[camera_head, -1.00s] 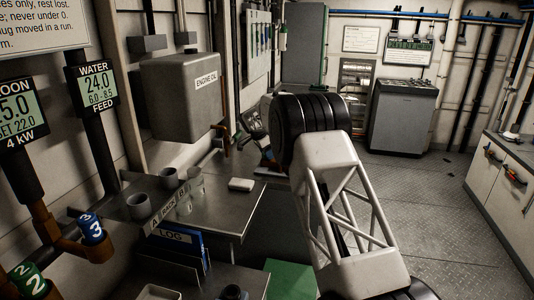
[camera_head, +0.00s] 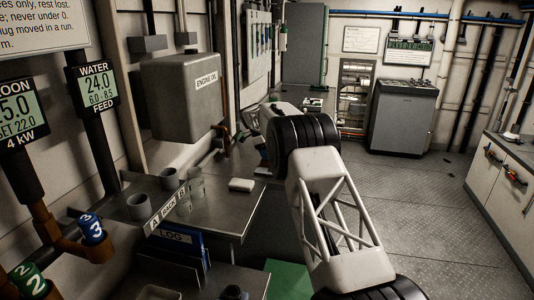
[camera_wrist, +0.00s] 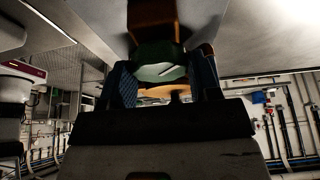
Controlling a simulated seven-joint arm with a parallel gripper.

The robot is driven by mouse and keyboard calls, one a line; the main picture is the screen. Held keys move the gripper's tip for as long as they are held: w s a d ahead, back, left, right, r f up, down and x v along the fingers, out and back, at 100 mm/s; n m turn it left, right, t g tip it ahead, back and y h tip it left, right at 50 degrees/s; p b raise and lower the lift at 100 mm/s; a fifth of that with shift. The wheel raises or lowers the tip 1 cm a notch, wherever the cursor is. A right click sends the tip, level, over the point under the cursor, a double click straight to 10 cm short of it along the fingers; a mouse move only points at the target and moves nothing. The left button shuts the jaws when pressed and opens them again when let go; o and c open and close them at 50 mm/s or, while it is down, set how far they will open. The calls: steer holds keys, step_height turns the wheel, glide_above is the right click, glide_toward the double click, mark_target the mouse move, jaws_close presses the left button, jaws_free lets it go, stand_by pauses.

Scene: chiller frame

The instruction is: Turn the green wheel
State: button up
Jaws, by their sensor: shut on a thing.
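In the wrist view a green faceted wheel (camera_wrist: 160,62) with a pale line on its face sits between the two dark blue ribbed fingers of my gripper (camera_wrist: 165,78). The fingers are shut on its sides. An orange-brown block is above the wheel and an orange round part (camera_wrist: 163,91) shows just below it. In the head view my arm's black joint and white lattice link cover the middle, and I cannot make out the wheel or the fingertips there.
A steel bench (camera_head: 222,212) with cups and a blue log binder (camera_head: 185,247) is at left. A grey engine oil tank (camera_head: 183,98) hangs on the wall above it. Numbered green (camera_head: 29,281) and blue (camera_head: 92,228) collars sit on pipes at far left.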

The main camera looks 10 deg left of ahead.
stand_by(0.4)
steer(key=o, duration=0.9)
steer(key=v, duration=0.8)
